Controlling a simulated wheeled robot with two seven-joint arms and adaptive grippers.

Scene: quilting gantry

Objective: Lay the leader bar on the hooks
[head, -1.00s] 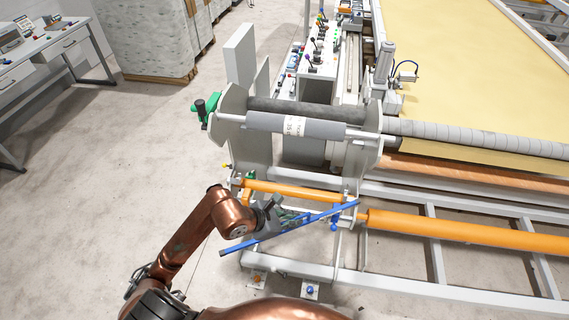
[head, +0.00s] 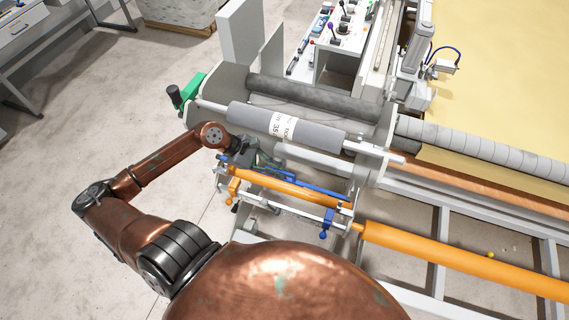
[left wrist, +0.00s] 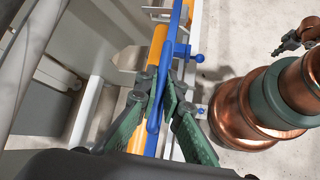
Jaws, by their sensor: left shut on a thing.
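The blue leader bar (head: 312,189) is in the grip of my left gripper (head: 247,158), beside the short orange roller (head: 275,186) at the front of the frame. In the left wrist view the green fingers of the left gripper (left wrist: 163,98) are closed on the bar (left wrist: 177,22), which runs along the orange roller (left wrist: 156,45). A blue hook bracket with a ball knob (head: 325,226) is near the bar's right end; one blue knob also shows in the left wrist view (left wrist: 199,57). I cannot tell whether the bar touches the hooks.
A grey roll with a label (head: 285,126) lies just behind the bar, between end plates. A long orange roller (head: 470,257) extends right. Open floor (head: 130,110) lies at left.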

